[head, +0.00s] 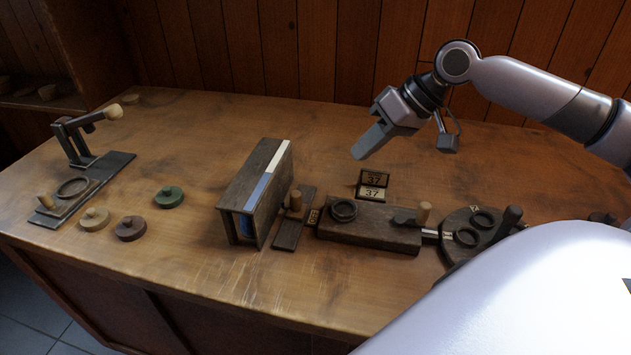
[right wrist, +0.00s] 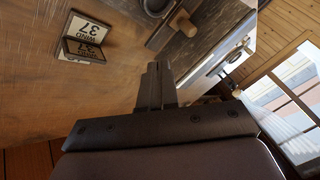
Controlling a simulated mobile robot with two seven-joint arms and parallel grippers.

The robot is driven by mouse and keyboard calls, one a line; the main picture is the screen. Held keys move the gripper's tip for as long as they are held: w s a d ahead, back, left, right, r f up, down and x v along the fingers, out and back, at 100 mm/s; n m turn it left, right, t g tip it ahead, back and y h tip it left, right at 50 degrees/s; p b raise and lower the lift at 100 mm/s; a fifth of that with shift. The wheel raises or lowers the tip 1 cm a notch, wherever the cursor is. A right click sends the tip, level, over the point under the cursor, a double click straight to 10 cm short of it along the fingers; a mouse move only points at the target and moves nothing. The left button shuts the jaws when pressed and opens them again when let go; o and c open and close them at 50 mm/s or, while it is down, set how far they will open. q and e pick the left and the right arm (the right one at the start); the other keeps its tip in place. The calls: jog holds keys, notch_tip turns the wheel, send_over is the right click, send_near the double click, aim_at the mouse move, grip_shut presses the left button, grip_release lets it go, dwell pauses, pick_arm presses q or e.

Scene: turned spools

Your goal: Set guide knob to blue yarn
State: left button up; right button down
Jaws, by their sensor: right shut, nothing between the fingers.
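My left gripper is not in view.
A block with a ring and a peg (head: 370,225) stands right of the box, beside a round dark plate (head: 463,218) with rings. Cards marked 37 (head: 372,185) stand behind it. Several knobbed discs (head: 131,228) and a lever stand (head: 75,140) are at left. The back middle is clear.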

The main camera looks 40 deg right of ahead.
aim_at(296, 203)
jog(key=x, duration=0.8)
jog(key=shift+w+a+f, duration=0.1)
jog(key=shift+a, duration=0.05)
jog(key=a, duration=0.2)
jog(key=a+p, duration=0.1)
jog(key=shift+w+a+f, duration=0.1)
jog(key=shift+w+f, duration=0.15)
jog(key=shift+a, duration=0.5)
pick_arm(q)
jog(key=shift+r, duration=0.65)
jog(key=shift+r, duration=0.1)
pick_arm(e)
jog(key=shift+s+a+p, duration=0.15)
jog(key=shift+p, duration=0.25)
jog(key=s+a+p, duration=0.2)
jog(key=shift+s+a, duration=0.2)
jog(key=shift+a, duration=0.3)
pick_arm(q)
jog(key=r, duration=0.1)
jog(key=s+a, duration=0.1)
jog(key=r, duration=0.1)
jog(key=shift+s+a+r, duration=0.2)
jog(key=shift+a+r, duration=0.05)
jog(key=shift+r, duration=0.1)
pick_arm(e)
jog(key=shift+f, duration=0.1)
